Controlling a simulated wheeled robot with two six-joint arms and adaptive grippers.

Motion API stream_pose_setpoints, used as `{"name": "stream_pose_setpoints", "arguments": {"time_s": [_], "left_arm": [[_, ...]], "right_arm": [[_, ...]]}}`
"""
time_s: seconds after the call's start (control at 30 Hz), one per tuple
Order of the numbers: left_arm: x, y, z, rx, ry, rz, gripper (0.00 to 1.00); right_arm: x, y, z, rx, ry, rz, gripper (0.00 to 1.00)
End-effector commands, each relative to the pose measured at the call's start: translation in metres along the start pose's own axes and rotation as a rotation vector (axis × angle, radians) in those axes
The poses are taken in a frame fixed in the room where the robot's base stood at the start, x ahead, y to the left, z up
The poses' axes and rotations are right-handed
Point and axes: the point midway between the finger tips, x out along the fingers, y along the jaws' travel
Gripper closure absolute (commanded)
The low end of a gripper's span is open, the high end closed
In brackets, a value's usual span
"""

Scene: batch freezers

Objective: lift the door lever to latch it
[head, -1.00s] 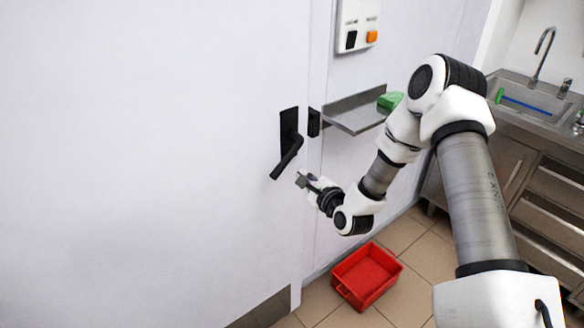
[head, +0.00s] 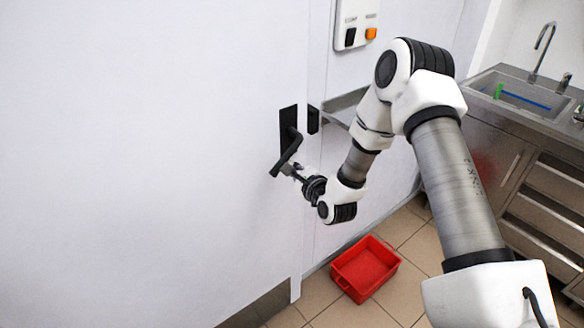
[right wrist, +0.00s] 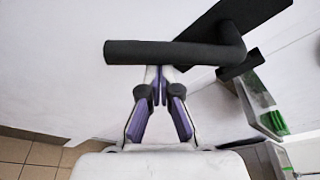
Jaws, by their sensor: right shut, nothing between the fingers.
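The black door lever (head: 288,155) sits on a dark plate (head: 289,120) near the right edge of the white door (head: 150,160). Its handle slants down and to the left from the pivot. My right gripper (head: 289,170) is shut and empty, at the lower right side of the handle near its free end. In the right wrist view the lever (right wrist: 175,52) crosses just beyond the closed fingertips (right wrist: 158,72); the fingers are not around it. I cannot tell whether they touch it. My left gripper is out of view.
A red crate (head: 338,283) stands on the tiled floor below my right arm. A metal shelf (head: 340,108) and a switch box (head: 357,24) are on the wall right of the door. A steel sink counter (head: 490,125) stands at the far right.

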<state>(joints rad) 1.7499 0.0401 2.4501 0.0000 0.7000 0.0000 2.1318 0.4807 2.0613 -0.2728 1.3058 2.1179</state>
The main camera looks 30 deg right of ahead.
Motion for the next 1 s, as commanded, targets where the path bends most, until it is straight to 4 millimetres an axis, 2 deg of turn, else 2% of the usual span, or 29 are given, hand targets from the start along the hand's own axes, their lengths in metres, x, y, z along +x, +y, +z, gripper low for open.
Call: {"name": "stream_pose_setpoints", "arguments": {"time_s": [0.57,0.8,1.0], "left_arm": [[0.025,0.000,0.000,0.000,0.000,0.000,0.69],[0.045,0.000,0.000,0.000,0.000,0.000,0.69],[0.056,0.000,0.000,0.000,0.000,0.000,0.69]], "right_arm": [[-0.002,0.002,0.011,0.161,-0.004,0.038,1.00],[-0.006,0.001,0.025,0.336,-0.005,0.081,1.00],[-0.009,-0.003,0.037,0.328,-0.004,0.080,1.00]]}}
